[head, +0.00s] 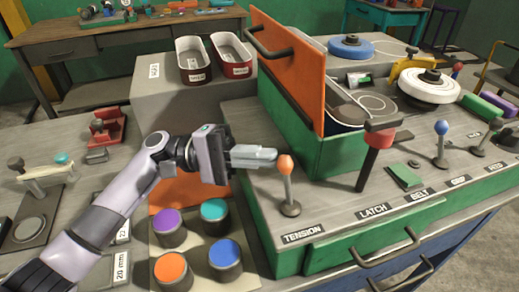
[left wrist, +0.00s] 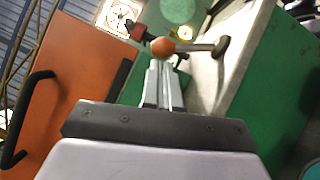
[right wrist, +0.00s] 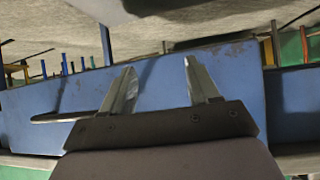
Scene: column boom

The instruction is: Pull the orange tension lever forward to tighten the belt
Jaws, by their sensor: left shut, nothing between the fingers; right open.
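The tension lever (head: 287,183) stands upright on the grey panel top behind the label TENSION, with an orange ball knob on a short grey stem. My left gripper (head: 272,155) is shut and empty, its fingertips right beside the knob on its left. In the left wrist view the orange knob (left wrist: 163,47) shows just beyond the closed fingertips (left wrist: 163,66); I cannot tell whether they touch it. My right gripper (right wrist: 160,75) is open and empty in the right wrist view, in front of a blue surface; it is not in the head view.
An open orange cover (head: 290,65) stands behind the lever. A red-topped latch lever (head: 376,150) and a blue-knobbed lever (head: 441,143) stand to the right. Green drawer fronts (head: 345,250) face forward.

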